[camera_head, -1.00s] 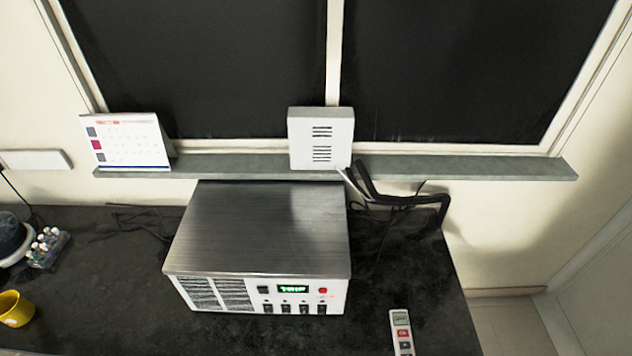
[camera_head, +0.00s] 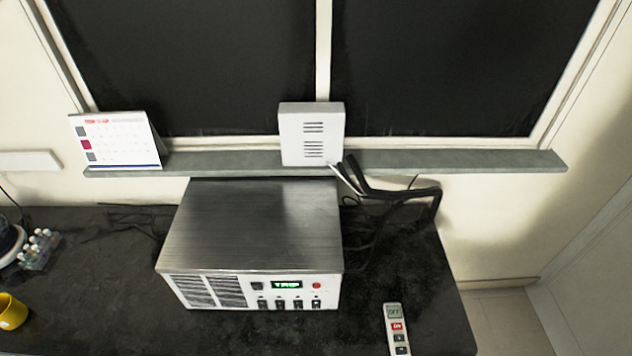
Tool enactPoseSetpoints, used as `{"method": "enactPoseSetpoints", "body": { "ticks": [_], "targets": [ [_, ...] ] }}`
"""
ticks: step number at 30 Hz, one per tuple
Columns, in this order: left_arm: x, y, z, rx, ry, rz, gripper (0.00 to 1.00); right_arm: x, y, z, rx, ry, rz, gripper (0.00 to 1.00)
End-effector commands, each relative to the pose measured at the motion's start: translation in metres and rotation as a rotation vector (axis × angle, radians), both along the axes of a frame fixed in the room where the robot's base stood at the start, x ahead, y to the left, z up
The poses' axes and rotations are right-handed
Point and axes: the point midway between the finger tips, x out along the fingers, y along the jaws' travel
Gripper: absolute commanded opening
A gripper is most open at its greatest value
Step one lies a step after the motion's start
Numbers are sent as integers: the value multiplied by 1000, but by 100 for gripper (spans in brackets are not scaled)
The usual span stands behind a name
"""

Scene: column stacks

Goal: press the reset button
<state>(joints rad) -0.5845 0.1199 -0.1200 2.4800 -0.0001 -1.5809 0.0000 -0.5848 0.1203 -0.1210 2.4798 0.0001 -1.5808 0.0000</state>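A metal box unit (camera_head: 255,225) with a brushed top stands on the dark counter. Its white front panel holds a green display (camera_head: 286,285) that reads "TRIP". A round red button (camera_head: 317,286) sits right of the display, and a small black switch (camera_head: 257,287) sits left of it. Several dark switches or sockets line the panel below. The labels on the panel are too small to read, so I cannot tell which control is marked reset. Neither of my grippers is in view.
A remote (camera_head: 397,330) with a red button and a screen reading "OFF" lies on the counter (camera_head: 90,290) to the right. A yellow mug (camera_head: 12,311) is at the left edge. A white vented box (camera_head: 311,135) and a calendar (camera_head: 117,140) stand on the sill. Black cables (camera_head: 390,200) run behind the unit.

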Motion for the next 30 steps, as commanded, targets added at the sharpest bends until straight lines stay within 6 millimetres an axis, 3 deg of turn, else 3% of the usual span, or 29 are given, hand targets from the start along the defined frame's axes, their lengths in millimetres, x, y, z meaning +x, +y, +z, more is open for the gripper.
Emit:
{"method": "enactPoseSetpoints", "body": {
  "ticks": [1,10,30],
  "targets": [
    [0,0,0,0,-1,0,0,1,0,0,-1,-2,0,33],
    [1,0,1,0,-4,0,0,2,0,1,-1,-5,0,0],
    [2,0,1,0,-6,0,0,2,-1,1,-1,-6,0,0]
  ]
}}
